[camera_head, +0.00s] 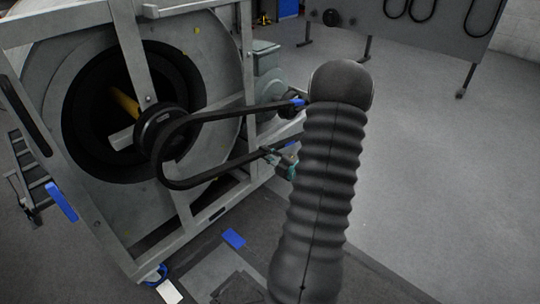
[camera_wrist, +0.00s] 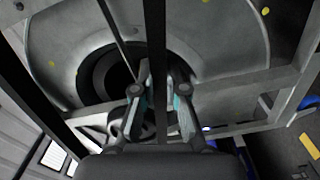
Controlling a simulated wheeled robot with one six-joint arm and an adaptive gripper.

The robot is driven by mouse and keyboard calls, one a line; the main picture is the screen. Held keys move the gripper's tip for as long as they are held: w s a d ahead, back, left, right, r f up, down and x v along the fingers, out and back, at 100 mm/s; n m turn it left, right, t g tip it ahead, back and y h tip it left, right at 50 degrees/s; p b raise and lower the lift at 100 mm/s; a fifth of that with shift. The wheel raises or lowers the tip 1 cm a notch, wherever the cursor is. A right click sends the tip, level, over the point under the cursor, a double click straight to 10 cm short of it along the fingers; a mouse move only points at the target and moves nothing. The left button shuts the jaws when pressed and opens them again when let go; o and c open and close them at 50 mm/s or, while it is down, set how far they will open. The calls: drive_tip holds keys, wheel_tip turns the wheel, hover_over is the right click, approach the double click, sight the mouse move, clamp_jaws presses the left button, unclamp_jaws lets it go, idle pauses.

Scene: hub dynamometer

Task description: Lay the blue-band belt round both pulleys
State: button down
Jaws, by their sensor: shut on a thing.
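The black belt (camera_head: 225,113) is a long loop. A blue band (camera_head: 297,102) shows on its upper run, beside my arm. Its rounded left end hangs in front of and below the hub pulley (camera_head: 160,130); I cannot tell whether it touches the groove. My gripper (camera_head: 282,160), partly hidden by my dark ribbed arm, is shut on the lower run near the right end. In the wrist view the belt (camera_wrist: 155,45) passes between the two teal-padded fingers of my gripper (camera_wrist: 160,100). The belt's right end and the second pulley are hidden or unclear.
A large grey drum (camera_head: 225,75) stands behind a metal frame (camera_head: 130,50) whose bars cross close to the belt. A grey-green motor housing (camera_head: 266,65) sits behind. Spare belts hang on a grey board (camera_head: 440,20). The floor at right is clear.

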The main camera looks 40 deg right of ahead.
drive_tip(key=w, duration=1.2)
drive_tip(key=shift+a+b, duration=0.35)
drive_tip(key=shift+a, duration=0.1)
idle(0.9)
drive_tip(key=shift+w, duration=0.15)
drive_tip(key=shift+f, duration=0.15)
idle(0.8)
drive_tip(key=c, duration=0.7)
unclamp_jaws()
drive_tip(key=shift+s+d+p, duration=0.2)
drive_tip(key=shift+s, duration=2.35)
drive_tip(key=shift+s+d+p, duration=0.15)
drive_tip(key=shift+s+d, duration=0.05)
drive_tip(key=shift+s, duration=2.3)
